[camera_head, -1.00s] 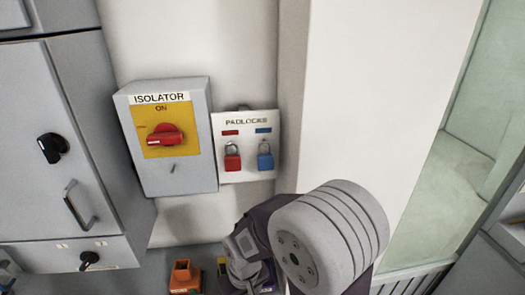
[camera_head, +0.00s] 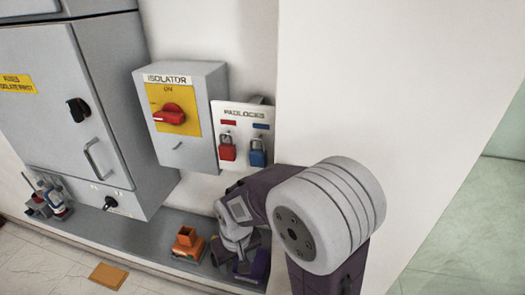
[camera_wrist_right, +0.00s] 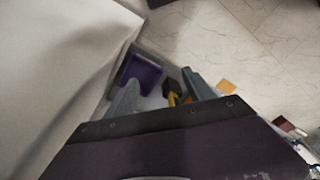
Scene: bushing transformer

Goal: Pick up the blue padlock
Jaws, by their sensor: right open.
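The blue padlock (camera_head: 258,153) hangs on the white padlocks board (camera_head: 241,112), under a small blue label. The red padlock (camera_head: 227,149) hangs to its left. My right arm is below the board in the head view, its upper edge just under the blue padlock and apart from it in the picture. My right gripper (camera_wrist_right: 163,94) shows in the right wrist view with two grey fingers spread and nothing held between them. Neither padlock shows in that view. My left gripper is not in view.
The grey isolator box (camera_head: 207,92) with a red switch (camera_head: 169,114) is left of the board. A grey cabinet (camera_head: 75,110) stands further left. A grey ledge (camera_head: 150,232) below carries an orange object (camera_head: 187,242) and a purple bin (camera_wrist_right: 143,77). A white wall (camera_head: 370,90) is close on the right.

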